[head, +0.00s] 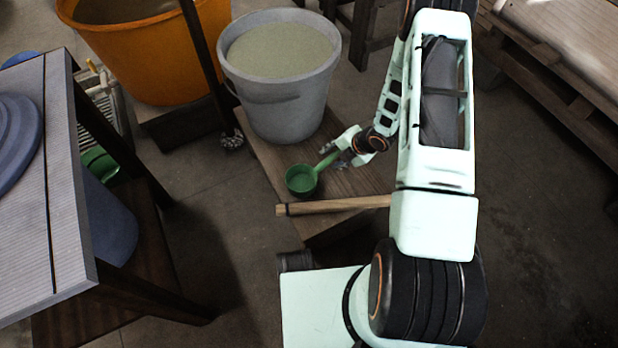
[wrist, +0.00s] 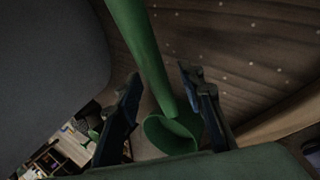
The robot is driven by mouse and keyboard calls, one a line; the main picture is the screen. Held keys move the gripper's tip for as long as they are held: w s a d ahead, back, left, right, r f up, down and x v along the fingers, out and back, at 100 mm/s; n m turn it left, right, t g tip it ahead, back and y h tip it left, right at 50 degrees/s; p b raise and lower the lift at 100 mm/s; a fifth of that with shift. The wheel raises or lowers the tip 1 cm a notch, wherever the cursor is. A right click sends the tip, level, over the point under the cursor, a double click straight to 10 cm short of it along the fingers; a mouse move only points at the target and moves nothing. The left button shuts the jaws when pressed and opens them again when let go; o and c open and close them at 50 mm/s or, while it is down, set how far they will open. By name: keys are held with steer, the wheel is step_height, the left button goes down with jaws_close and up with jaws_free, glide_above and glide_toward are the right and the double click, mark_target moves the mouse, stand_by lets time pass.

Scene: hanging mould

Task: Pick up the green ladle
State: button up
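The green ladle (head: 302,180) lies at the front of a low wooden board beside the grey bucket, its bowl opening upward and its handle rising to the upper right. My gripper (head: 345,150) is at the handle's upper end in the head view. In the wrist view, the green handle (wrist: 148,55) runs down between the two fingers of my gripper (wrist: 160,73), with a hollow flared end (wrist: 172,133) farther down. The fingers stand apart on either side, with a gap visible at the right finger.
A grey bucket (head: 280,100) filled with pale material stands right behind the ladle. A wooden bar (head: 330,206) lies just in front of it. An orange tub (head: 150,60) is at the back left, a table (head: 60,250) at left, a pallet (head: 550,95) at right.

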jaws_close()
steer(key=shift+r, duration=0.15)
